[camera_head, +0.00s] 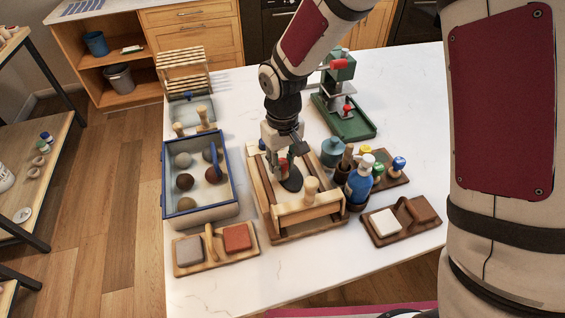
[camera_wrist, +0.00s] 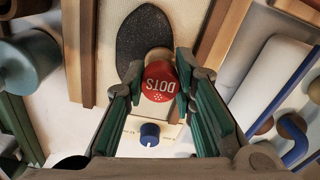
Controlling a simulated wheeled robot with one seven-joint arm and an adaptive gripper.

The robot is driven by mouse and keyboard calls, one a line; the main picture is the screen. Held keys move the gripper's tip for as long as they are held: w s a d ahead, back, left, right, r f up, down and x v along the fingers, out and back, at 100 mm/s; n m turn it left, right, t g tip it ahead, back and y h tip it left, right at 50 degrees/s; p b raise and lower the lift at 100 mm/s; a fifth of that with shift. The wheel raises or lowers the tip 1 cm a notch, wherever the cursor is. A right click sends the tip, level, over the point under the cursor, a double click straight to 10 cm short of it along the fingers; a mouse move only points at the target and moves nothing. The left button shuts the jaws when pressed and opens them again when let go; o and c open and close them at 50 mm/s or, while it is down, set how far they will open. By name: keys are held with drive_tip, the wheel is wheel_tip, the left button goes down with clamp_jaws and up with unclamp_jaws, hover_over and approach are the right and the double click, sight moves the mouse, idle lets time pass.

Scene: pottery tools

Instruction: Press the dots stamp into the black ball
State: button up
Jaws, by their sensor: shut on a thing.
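My gripper (camera_head: 284,160) is over the wooden frame (camera_head: 264,212) at the middle of the table. In the wrist view its green-padded fingers (camera_wrist: 160,88) are shut on the dots stamp (camera_wrist: 160,84), whose red end reads "DOTS" and faces the camera. A flat, dark, pointed oval (camera_wrist: 146,32) lies on the pale bed inside the frame; it also shows just below the gripper in the head view (camera_head: 292,183). It looks like flattened black clay rather than a round ball. The stamp's lower end overlaps its near end; I cannot tell whether they touch.
A blue-rimmed box (camera_head: 203,217) with several clay balls stands left. A green press (camera_head: 350,125) stands behind right. A teal jar (camera_head: 332,150), blue bottle (camera_head: 360,178) and other stamps (camera_head: 398,164) crowd the right side. Sponge trays (camera_head: 236,240) (camera_head: 418,222) sit in front.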

drive_tip(key=shift+r+p, duration=1.2)
drive_tip(key=shift+r, duration=1.8)
